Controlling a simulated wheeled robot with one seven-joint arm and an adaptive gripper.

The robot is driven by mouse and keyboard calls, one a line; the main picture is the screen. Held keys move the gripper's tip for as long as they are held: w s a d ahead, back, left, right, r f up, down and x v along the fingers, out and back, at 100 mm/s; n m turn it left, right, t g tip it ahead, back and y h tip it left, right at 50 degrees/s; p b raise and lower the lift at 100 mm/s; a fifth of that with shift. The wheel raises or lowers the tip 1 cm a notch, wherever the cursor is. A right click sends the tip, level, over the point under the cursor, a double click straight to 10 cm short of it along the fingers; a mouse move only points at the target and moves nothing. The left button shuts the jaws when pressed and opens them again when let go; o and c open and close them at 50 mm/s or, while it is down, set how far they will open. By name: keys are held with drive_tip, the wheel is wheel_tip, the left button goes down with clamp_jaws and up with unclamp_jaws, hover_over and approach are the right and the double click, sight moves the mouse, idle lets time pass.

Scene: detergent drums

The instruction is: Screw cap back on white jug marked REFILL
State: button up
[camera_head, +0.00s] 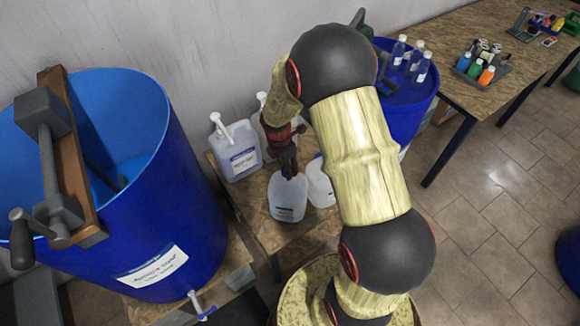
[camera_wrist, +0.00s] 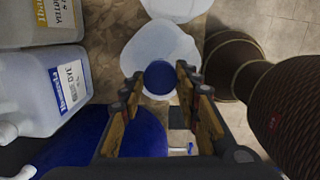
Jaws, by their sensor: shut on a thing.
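A translucent white jug (camera_head: 287,203) stands on the wooden bench, with my gripper (camera_head: 289,168) pointing down right at its top. Its label is too small to read, so I cannot confirm REFILL. In the wrist view, a round blue cap (camera_wrist: 159,78) sits between my gripper's fingertips, which are shut on it. The cap overlaps the white jug (camera_wrist: 178,42) below it. I cannot tell whether the cap touches the neck or is held just above it. The neck is hidden behind the cap and fingers.
A second white jug (camera_head: 320,184) stands close on the right. A labelled jug with a white pump (camera_head: 238,155) stands behind to the left. A large blue drum (camera_head: 170,210) is left of the bench (camera_head: 285,237). Another blue drum (camera_head: 412,110) bears several bottles.

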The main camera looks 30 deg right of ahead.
idle(0.3)
drive_tip(key=m, duration=0.3)
drive_tip(key=shift+f+m+g, duration=0.1)
drive_tip(key=shift+m+g, duration=0.2)
drive_tip(key=shift+m, duration=1.1)
drive_tip(key=m, duration=0.3)
drive_tip(key=shift+m+g+y, duration=0.3)
drive_tip(key=shift+m+g, duration=0.1)
drive_tip(key=shift+m, duration=0.9)
drive_tip(key=shift+m, duration=0.6)
drive_tip(key=m, duration=0.4)
drive_tip(key=shift+m+y, duration=0.3)
